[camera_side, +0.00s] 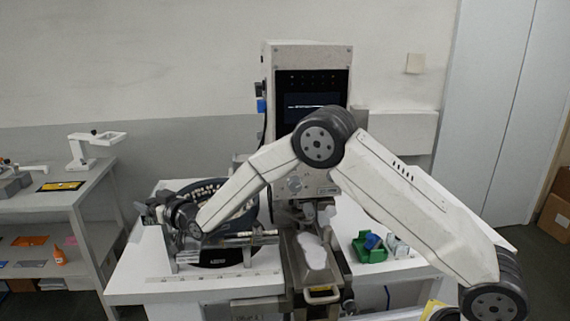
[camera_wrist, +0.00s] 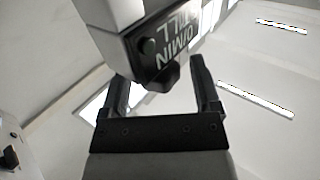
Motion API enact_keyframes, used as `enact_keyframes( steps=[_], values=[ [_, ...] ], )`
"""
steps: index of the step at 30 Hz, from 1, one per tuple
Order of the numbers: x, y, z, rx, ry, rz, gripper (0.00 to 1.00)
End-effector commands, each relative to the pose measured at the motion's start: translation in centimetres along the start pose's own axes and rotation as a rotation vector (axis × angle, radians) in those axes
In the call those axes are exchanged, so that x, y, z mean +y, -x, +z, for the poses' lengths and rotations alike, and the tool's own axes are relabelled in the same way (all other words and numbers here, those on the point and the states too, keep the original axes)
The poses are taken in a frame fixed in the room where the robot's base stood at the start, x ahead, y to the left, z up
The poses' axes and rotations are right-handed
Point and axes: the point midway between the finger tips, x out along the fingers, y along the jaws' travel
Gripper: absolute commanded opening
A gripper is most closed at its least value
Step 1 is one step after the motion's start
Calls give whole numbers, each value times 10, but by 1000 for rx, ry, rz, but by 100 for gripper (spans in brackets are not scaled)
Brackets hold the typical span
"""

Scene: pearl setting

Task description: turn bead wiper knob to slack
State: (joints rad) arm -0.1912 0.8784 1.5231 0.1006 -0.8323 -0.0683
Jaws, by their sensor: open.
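In the wrist view my gripper (camera_wrist: 158,84) is open, with its two dark fingers spread apart. A dark, blunt knob-like piece (camera_wrist: 166,76) shows between the fingertips, under a black plate (camera_wrist: 170,45) with white lettering that appears upside down. I cannot tell whether the fingers touch this piece, or whether it is the bead wiper knob. In the side view my gripper (camera_side: 152,212) is at the left, low beside the round dark wheel; its fingers are too small and cluttered to make out. The knob cannot be made out there.
The dark wheel (camera_side: 215,256) and a metal bar (camera_side: 232,240) crowd the left of the white bench. A tall machine with a black screen (camera_side: 310,92) stands behind my arm. A green bin (camera_side: 370,247) sits to the right. A side table (camera_side: 40,198) is at far left.

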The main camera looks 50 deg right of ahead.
Motion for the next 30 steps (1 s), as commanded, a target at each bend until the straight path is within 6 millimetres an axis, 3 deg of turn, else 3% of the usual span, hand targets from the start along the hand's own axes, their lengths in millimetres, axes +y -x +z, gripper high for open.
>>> enact_keyframes(
  steps=[13, 18, 21, 30],
  values=[
    [0, -4, 0, 1, 0, 0, 80],
    [0, -4, 0, 1, 0, 0, 26],
    [0, -4, 0, 1, 0, 0, 0],
    [1, -4, -1, 3, 0, -23, 0]
  ],
)
